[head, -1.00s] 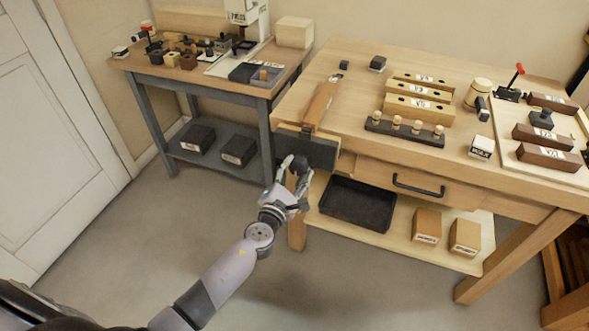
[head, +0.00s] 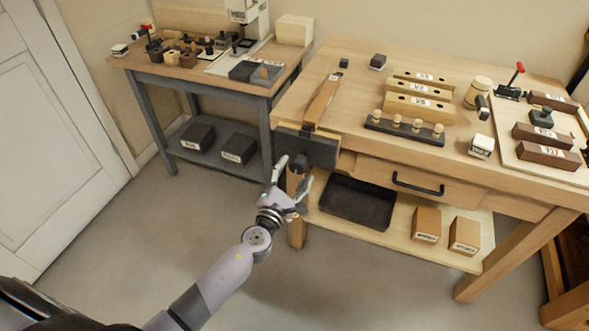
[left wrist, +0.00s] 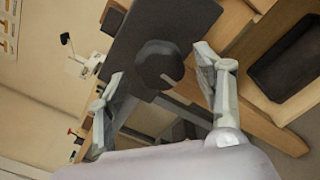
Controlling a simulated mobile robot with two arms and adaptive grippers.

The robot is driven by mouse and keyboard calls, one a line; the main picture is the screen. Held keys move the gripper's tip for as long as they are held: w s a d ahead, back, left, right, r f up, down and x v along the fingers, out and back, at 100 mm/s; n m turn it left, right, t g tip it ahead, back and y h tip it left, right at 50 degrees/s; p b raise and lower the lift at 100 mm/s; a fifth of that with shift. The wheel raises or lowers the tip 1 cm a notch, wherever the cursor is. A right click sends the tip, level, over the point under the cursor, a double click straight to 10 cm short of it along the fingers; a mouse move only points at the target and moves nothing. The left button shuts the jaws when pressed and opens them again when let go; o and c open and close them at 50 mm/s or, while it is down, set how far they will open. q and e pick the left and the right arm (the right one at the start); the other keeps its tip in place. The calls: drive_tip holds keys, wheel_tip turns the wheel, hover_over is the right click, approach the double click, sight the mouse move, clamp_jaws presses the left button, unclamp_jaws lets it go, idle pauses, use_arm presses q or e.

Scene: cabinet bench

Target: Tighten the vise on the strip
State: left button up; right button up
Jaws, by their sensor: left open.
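The vise (head: 318,152) is a dark plate-like jaw at the front left corner of the wooden bench. A long wooden strip (head: 322,103) lies at the vise, running back over the bench top. Whether the jaw presses on it I cannot tell. The vise's dark round knob (head: 299,163) sticks out in front of the jaw. It shows large in the left wrist view (left wrist: 159,64). My left gripper (head: 292,178) is open just in front of the knob, with one finger to each side and visible gaps. My right gripper is not in view.
The bench top (head: 350,120) carries wooden blocks and a dark peg rack (head: 404,130). Below are a drawer (head: 450,190) and a shelf with a black tray (head: 357,203). A grey-legged side table (head: 265,90) stands behind left. The floor at left is clear.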

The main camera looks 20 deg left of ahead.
use_arm(q)
drive_tip(key=shift+s, duration=1.75)
drive_tip(key=shift+s+a, duration=0.1)
drive_tip(key=shift+s, duration=0.9)
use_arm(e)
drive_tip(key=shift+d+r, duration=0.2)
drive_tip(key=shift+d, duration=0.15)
